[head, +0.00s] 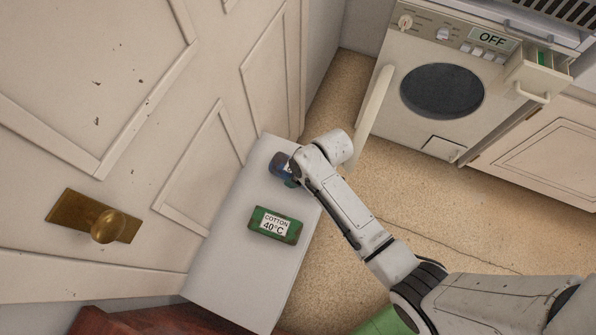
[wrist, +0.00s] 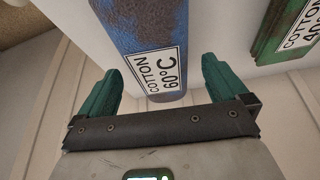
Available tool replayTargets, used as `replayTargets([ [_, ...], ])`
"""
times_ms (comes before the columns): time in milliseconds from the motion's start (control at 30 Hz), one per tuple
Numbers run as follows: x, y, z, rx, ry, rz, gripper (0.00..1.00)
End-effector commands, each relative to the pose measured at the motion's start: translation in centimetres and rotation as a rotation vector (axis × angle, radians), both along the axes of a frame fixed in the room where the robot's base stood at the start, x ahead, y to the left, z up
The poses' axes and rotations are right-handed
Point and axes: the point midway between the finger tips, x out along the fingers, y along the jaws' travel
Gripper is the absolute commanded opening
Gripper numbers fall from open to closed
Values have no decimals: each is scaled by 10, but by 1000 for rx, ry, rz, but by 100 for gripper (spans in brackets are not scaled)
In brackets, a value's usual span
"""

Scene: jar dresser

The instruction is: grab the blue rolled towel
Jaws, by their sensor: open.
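The blue rolled towel (wrist: 150,25), mottled with brown and bearing a "COTTON 60°C" label, fills the upper middle of the wrist view. In the head view the blue towel (head: 277,168) lies near the far end of a white surface, partly hidden by my arm. My gripper (wrist: 161,66) is open, with its two green fingers apart. The towel's labelled end shows between the fingers in the wrist view. I see no contact, and the depth between them is hard to tell. In the head view my arm's end hides the fingers.
A green "COTTON 40°C" roll (head: 275,225) lies nearer on the same white surface (head: 225,250); it also shows in the wrist view (wrist: 290,35). A panelled door with a brass knob (head: 108,227) stands left. A washing machine (head: 440,90) with open drawer (head: 540,75) stands at the back right.

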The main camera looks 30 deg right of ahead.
Motion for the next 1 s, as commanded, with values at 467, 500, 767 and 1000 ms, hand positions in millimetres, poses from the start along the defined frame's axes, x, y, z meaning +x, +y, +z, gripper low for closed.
replayTargets([
  [467,11,5,-31,0,0,0,100],
  [500,11,5,-31,0,0,0,100],
  [767,10,5,-31,0,0,0,80],
  [1000,10,5,-31,0,1,-1,57],
])
